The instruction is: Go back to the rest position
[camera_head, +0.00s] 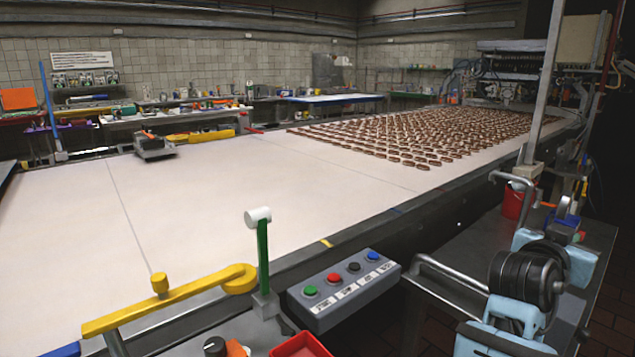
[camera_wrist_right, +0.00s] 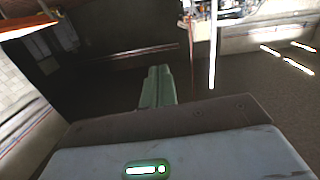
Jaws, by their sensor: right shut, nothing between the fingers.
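My right arm (camera_head: 515,310), pale blue with black joints, is folded at the lower right of the head view. In the right wrist view, my right gripper (camera_wrist_right: 157,88) has its green fingers together with nothing between them. They point into open space towards a dark floor and wall. My left arm and left gripper are not in view.
A control box (camera_head: 345,287) with green, red, black and blue buttons stands at the front edge of the wide white conveyor (camera_head: 230,200). Rows of brown sandwiches (camera_head: 430,135) lie on its far part. A yellow lever (camera_head: 170,298), green post (camera_head: 263,255) and red bin (camera_head: 517,202) stand nearby.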

